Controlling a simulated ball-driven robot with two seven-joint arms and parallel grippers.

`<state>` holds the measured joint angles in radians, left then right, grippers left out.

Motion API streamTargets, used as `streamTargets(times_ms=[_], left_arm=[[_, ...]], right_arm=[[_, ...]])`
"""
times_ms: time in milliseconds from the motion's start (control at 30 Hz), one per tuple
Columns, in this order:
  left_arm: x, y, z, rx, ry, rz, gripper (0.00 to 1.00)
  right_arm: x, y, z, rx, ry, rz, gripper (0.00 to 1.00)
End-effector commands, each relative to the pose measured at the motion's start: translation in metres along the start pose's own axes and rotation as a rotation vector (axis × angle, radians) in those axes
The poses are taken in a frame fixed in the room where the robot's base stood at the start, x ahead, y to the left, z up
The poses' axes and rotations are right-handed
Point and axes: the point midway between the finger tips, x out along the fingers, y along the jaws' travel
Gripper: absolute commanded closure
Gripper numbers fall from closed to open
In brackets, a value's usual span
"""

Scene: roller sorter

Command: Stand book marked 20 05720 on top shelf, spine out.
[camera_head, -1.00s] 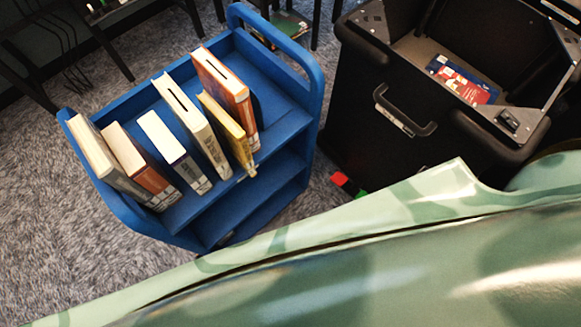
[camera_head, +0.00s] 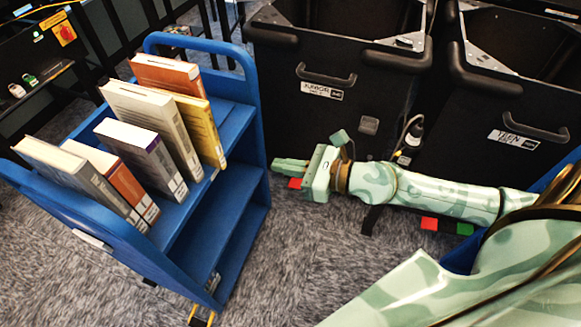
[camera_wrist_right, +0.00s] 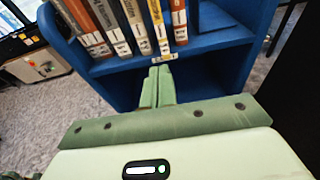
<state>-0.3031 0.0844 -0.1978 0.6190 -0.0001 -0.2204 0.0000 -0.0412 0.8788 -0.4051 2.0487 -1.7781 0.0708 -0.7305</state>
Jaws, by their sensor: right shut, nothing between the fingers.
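A blue book cart (camera_head: 233,129) stands at left in the head view. Several books stand on its top shelf with labelled spines facing out: an orange book (camera_head: 168,74), a yellow book (camera_head: 208,135), a thick cream book (camera_head: 165,113), a purple-spined book (camera_head: 150,158), a brown-orange book (camera_head: 122,182) and a grey one (camera_head: 75,177). I cannot read which is marked 20 05720. My right gripper (camera_head: 278,165) is shut and empty, right of the cart. In the right wrist view its fingers (camera_wrist_right: 158,78) point at the cart, just below the top shelf's edge. My left gripper is not in view.
Two black bins with handles, one left (camera_head: 320,110) and one right (camera_head: 525,115), stand behind my right arm. The cart's lower shelf (camera_head: 210,245) looks empty where visible. The top shelf has bare room right of the orange book.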

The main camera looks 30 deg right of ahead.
Motion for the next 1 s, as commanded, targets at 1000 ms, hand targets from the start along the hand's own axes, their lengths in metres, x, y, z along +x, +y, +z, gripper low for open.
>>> streamTargets(times_ms=[1000], left_arm=[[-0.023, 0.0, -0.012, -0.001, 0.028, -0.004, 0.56]], right_arm=[[0.108, -0.001, 0.021, -0.016, 0.001, -0.003, 1.0]])
